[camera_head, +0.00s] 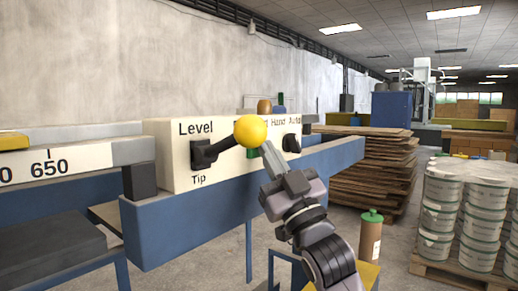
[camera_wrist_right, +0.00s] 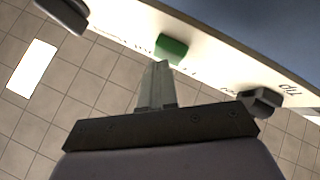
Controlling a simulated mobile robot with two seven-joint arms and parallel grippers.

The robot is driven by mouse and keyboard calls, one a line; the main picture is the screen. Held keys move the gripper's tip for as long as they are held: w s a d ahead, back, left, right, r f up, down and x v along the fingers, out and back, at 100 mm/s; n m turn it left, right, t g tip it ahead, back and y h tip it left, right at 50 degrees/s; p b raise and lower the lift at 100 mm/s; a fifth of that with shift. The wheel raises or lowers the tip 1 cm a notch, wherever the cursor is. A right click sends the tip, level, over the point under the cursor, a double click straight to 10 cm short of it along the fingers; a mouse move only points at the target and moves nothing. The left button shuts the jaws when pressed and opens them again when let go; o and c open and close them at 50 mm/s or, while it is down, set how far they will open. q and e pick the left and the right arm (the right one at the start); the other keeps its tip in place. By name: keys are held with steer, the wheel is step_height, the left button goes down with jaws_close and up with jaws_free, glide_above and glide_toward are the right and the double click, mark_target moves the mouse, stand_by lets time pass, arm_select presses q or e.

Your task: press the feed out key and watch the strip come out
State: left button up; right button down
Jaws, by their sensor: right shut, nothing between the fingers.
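A cream control box (camera_head: 170,160) carries the words Level, Tip, Hand and Auto. A green key (camera_wrist_right: 170,48) sits on its face in the right wrist view; in the head view only a green sliver (camera_head: 251,153) shows below a yellow ball. My right gripper (camera_head: 266,147) is shut and empty, with its fingertips pointing at the box face. In the wrist view the closed fingertips (camera_wrist_right: 158,66) are right by the green key; I cannot tell whether they touch it. I see no strip. My left gripper is not in view.
A black lever (camera_head: 205,153) with the yellow ball knob (camera_head: 250,131) sticks out left of my fingers. A black knob (camera_head: 291,143) is on the right of the box. A blue beam (camera_head: 170,228) runs below. Stacked boards (camera_head: 375,175) and white buckets (camera_head: 440,215) stand at right.

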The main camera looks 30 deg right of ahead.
steer(key=s+d, duration=0.2)
steer(key=s, duration=0.3)
steer(key=shift+s+d, duration=0.15)
steer(key=shift+s, duration=0.15)
stand_by(0.6)
